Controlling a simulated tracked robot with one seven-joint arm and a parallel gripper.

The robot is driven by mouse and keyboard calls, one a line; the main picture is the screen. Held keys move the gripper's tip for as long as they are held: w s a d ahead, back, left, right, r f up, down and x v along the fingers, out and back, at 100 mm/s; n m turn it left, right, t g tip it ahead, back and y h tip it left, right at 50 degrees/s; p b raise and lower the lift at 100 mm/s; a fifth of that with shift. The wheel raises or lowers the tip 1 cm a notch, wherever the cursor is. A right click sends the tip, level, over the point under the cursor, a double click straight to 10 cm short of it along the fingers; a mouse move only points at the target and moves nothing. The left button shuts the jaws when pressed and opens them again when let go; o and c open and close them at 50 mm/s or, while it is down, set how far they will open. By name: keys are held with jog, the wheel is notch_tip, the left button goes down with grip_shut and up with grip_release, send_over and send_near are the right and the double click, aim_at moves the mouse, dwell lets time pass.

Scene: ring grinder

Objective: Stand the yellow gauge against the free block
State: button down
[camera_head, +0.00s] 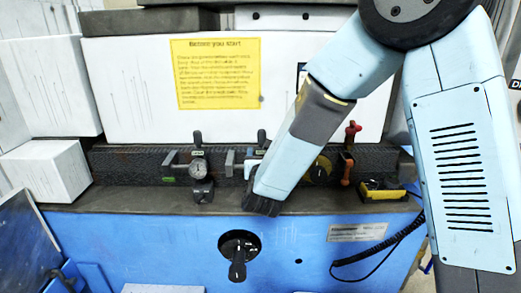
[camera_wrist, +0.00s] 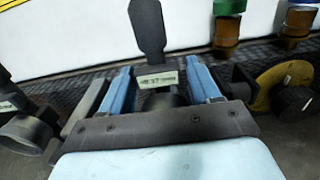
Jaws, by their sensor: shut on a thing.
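A round yellow gauge (camera_head: 321,170) with a dark knob stands on the ledge just right of my arm. It also shows in the wrist view (camera_wrist: 268,78), right of my gripper and apart from it. My gripper (camera_wrist: 160,76) has its two blue fingers on either side of a dark block (camera_wrist: 158,98) with a pale label and an upright black lever (camera_wrist: 149,30), and is shut on it. Most of this block is hidden by my arm in the head view. I cannot tell which block is the free one.
Left on the ledge stands a dial with a lever (camera_head: 198,168). Right stand a red-topped lever (camera_head: 351,138) and a yellow-black box (camera_head: 383,190). A white wall with a yellow notice (camera_head: 216,75) rises behind. The ledge front is mostly clear.

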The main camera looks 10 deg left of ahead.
jog(key=shift+c, duration=1.2)
grip_release()
jog(key=shift+s, duration=0.1)
jog(key=v, duration=1.2)
